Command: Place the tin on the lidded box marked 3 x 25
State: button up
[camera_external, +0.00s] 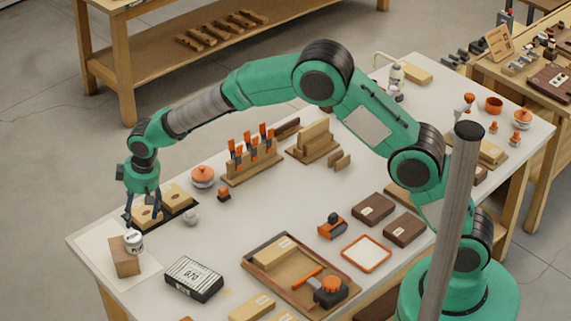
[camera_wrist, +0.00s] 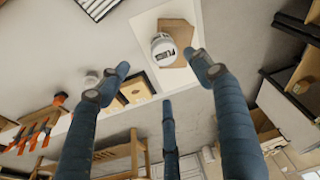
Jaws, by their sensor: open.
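A small white tin (camera_external: 134,243) with dark lettering is at a wooden block (camera_external: 124,266) on a pale sheet at the table's left corner. The tin also shows in the wrist view (camera_wrist: 164,50), overlapping the block (camera_wrist: 178,36); I cannot tell whether it rests on it. My gripper (camera_external: 143,212) is open and empty, fingers down, above and behind the tin near two wooden boxes. Several boxes carry small labels: two light ones (camera_external: 177,197) in a black tray and dark brown ones (camera_external: 373,209), (camera_external: 404,230). I cannot read which is marked 3 x 25.
A black-and-white carton (camera_external: 194,280) lies right of the sheet (camera_external: 92,249). A wooden tray (camera_external: 300,287) holds a box and orange tools. An orange-topped jar (camera_external: 203,177), a small pale knob-like item (camera_external: 191,217) and a clamp rack (camera_external: 252,168) stand near the gripper.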

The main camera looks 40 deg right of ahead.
jog(key=s+d+r+m+t, duration=0.1)
jog(key=s+d+r, duration=0.5)
jog(key=d+r, duration=0.5)
jog(key=s+d+r+m, duration=0.1)
jog(key=s+d+r, duration=0.4)
jog(key=d+r, duration=0.65)
jog(key=s+d+r, duration=0.6)
jog(key=s+d, duration=0.5)
jog(key=s, duration=0.2)
jog(key=s+d+m, duration=0.1)
jog(key=s+d, duration=0.2)
jog(key=s, duration=0.4)
jog(key=s+d+f+t, duration=0.1)
jog(key=s+d, duration=0.3)
jog(key=s, duration=0.4)
jog(key=s+d+m+h, duration=0.1)
jog(key=s+d, duration=0.3)
jog(key=s, duration=0.4)
jog(key=shift+f+m+t, duration=0.3)
jog(key=shift+f+t, duration=0.05)
jog(key=shift+t, duration=0.05)
jog(key=shift+r, duration=0.1)
